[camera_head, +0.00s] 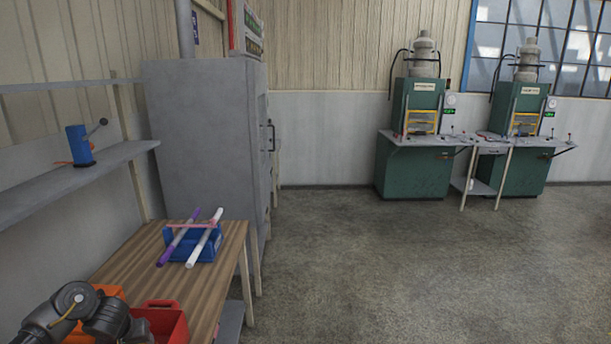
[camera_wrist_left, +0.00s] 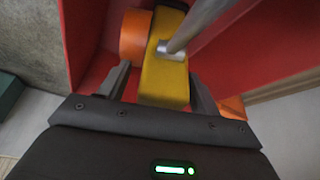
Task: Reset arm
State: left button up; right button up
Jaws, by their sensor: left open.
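In the left wrist view my left gripper (camera_wrist_left: 160,78) is open, with its two fingers on either side of a yellow block-shaped part (camera_wrist_left: 165,82). A grey metal rod (camera_wrist_left: 195,25) runs up from this part, and an orange round part (camera_wrist_left: 135,38) sits beside it. I cannot tell whether the fingers touch the yellow part. Red walls (camera_wrist_left: 85,35) surround these parts. In the head view my left arm shows at the lower left, by a red bin (camera_head: 178,325) on the wooden table; its fingers are hidden there. My right gripper is not in view.
A purple hose (camera_head: 178,238) and a white hose (camera_head: 203,240) lie across a blue holder (camera_head: 205,252) on the wooden table (camera_head: 140,272). An orange bin (camera_head: 108,291) is beside my arm. A grey shelf (camera_head: 85,172) and grey cabinet (camera_head: 205,130) stand behind. The floor right is clear.

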pick_arm(q)
jog(key=shift+f, duration=0.15)
jog(key=p+v, duration=0.7)
jog(key=v, duration=0.4)
jog(key=b+x, duration=0.6)
jog(key=x, duration=0.1)
jog(key=shift+s+d+f, duration=0.1)
jog(key=shift+s+d, duration=0.05)
jog(key=shift+s, duration=0.05)
jog(key=b+x, duration=0.1)
jog(key=x, duration=0.3)
jog(key=shift+w+a+f, duration=0.2)
jog(key=shift+f, duration=0.05)
notch_tip(320, 180, up, 7)
jog(key=p, duration=0.2)
jog(key=shift+p, duration=0.4)
notch_tip(320, 180, up, 4)
jog(key=p, duration=0.6)
jog(key=shift+r, duration=0.45)
